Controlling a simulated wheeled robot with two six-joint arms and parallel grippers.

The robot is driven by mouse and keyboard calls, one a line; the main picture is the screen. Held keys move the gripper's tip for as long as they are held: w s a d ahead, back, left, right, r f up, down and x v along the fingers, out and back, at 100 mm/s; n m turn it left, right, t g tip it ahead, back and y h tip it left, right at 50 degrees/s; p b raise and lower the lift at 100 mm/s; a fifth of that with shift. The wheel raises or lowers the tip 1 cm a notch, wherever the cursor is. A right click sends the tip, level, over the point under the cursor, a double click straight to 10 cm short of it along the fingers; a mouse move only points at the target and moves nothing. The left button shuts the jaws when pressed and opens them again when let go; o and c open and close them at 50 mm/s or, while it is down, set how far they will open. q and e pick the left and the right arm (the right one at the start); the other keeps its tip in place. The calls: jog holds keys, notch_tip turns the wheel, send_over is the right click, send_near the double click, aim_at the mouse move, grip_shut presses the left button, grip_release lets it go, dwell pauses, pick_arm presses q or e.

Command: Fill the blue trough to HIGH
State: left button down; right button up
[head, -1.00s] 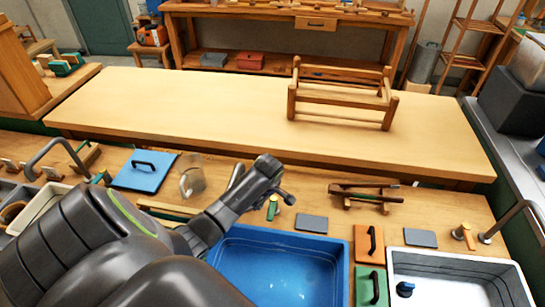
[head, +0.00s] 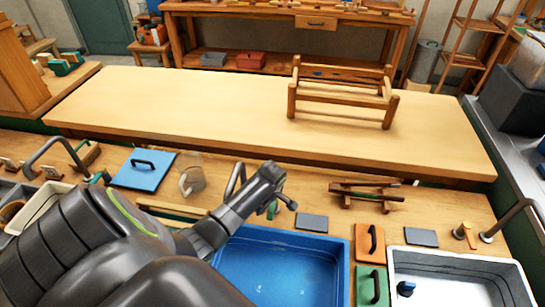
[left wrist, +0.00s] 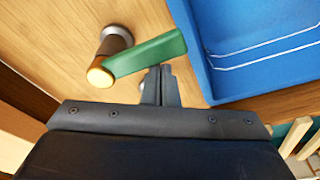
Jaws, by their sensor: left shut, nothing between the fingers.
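The blue trough (head: 285,268) stands at the front middle, partly behind my left arm. Its wall with two pale lines (left wrist: 270,50) shows in the left wrist view. I cannot tell the water level. The tap's green lever (left wrist: 150,52) has a brass-coloured end and a dark round base beside the trough. In the head view the lever (head: 272,211) is mostly hidden by my gripper. My left gripper (head: 291,204) is shut and empty; in the left wrist view its fingers (left wrist: 160,84) are close beside the lever. Contact is unclear. My right gripper is not in view.
A curved spout (head: 237,178) rises behind my left gripper. A clear jug (head: 192,178) and a blue lidded board (head: 143,170) stand to the left. Orange (head: 367,246) and green (head: 370,284) boards separate the blue trough from a white basin (head: 455,283).

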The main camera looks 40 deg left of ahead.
pick_arm(q)
jog(key=shift+w+d, duration=0.4)
jog(key=shift+d, duration=0.3)
jog(key=shift+w+d, duration=0.45)
jog(key=shift+d, duration=0.3)
jog(key=shift+w+d, duration=0.4)
jog(key=shift+d, duration=0.3)
notch_tip(320, 180, up, 4)
jog(key=p, duration=0.5)
jog(key=w+b, duration=0.3)
jog(key=w, duration=0.3)
jog(key=shift+w+d, duration=0.4)
jog(key=shift+d, duration=0.05)
